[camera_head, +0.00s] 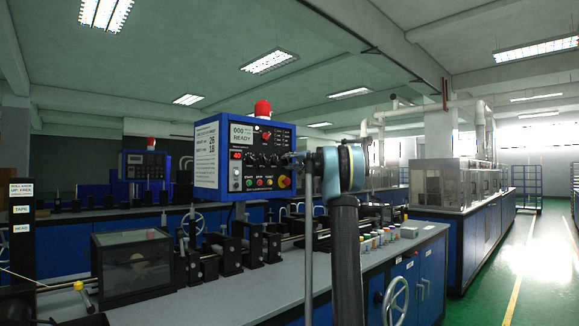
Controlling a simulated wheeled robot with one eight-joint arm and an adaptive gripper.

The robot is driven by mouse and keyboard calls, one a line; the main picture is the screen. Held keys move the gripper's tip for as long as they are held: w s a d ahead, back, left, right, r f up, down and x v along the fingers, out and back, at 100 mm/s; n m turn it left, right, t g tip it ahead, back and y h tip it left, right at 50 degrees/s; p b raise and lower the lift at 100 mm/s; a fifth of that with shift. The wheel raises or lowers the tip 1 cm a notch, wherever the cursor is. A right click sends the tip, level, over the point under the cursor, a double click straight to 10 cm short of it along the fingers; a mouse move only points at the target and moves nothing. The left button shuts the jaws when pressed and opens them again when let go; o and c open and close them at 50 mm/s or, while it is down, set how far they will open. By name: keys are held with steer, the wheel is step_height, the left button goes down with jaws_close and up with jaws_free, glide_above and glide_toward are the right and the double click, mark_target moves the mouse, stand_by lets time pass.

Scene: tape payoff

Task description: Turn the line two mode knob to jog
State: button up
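A blue control box (206,165) stands on the near bench, with a dark front panel facing right. The panel carries a "000 READY" display, a red digit readout, a row of small dark knobs (263,160), coloured push buttons and a red stop button (284,182). The knob labels are too small to read, so I cannot tell which is the mode knob or where it points. My arm stands in front, right of the box. My gripper (298,158) seems to be the small dark end near the panel's right edge; its fingers and any contact are unclear.
A red lamp (263,109) tops the box. A similar control box (145,165) stands further back left. The near bench (215,293) bears a clear-sided case (132,265), black roller stands and small coloured-top containers (377,238). Open green floor (535,270) lies at right.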

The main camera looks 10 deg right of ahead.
steer(key=c, duration=0.8)
steer(key=shift+m, duration=0.4)
steer(key=m, duration=0.4)
steer(key=shift+m, duration=0.4)
steer(key=m, duration=0.6)
steer(key=shift+d, duration=0.1)
steer(key=shift+m, duration=0.3)
